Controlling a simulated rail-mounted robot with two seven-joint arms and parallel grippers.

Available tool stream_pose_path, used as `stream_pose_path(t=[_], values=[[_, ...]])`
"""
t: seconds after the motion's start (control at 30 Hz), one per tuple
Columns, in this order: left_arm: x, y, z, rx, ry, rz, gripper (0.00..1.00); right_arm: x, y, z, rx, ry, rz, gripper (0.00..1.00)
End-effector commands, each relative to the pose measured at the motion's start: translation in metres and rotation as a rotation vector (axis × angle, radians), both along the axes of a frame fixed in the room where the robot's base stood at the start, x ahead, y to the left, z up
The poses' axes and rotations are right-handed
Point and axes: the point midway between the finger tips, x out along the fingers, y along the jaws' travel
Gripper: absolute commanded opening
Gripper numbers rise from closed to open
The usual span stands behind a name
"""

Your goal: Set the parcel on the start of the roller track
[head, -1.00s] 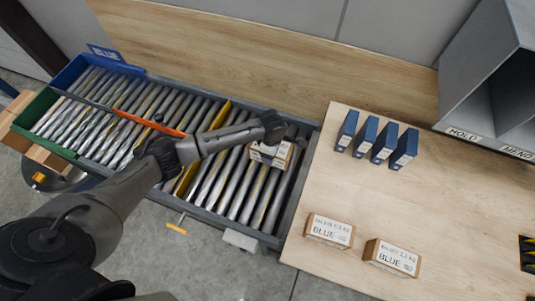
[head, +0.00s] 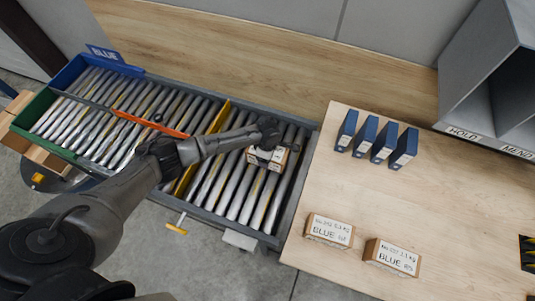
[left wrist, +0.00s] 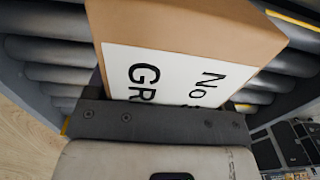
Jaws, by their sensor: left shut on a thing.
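The parcel (head: 268,157) is a small brown box with a white label, at the right-hand end of the roller track (head: 235,195). In the left wrist view the parcel (left wrist: 185,45) fills the middle, with "No" and "GR" readable on its label and rollers behind it. My left gripper (head: 272,143) is shut on the parcel from above. I cannot tell whether the parcel's underside touches the rollers. My right gripper is not in view.
A yellow bar (head: 203,150) and an orange arm (head: 150,124) cross the track left of the parcel. A grey shelf (head: 490,75) is at upper right.

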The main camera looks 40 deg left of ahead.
Motion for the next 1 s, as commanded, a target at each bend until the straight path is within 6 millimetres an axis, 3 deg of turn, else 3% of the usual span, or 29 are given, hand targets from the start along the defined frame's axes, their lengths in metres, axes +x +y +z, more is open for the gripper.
stream_pose_path(t=[0.17, 0.2, 0.43, 0.73, 1.0], values=[[0.001, 0.000, -0.002, -0.001, -0.001, 0.001, 0.26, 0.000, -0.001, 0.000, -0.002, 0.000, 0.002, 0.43], [0.000, 0.000, -0.003, 0.000, 0.000, 0.000, 0.78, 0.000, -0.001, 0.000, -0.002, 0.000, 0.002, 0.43], [0.000, 0.000, -0.003, 0.000, 0.000, 0.000, 1.00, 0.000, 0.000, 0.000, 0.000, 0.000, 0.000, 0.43], [0.000, 0.000, 0.001, 0.000, -0.001, -0.001, 1.00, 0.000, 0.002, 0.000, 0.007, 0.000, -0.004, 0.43], [0.001, 0.000, 0.043, -0.001, -0.002, -0.001, 1.00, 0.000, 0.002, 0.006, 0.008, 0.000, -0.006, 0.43]])
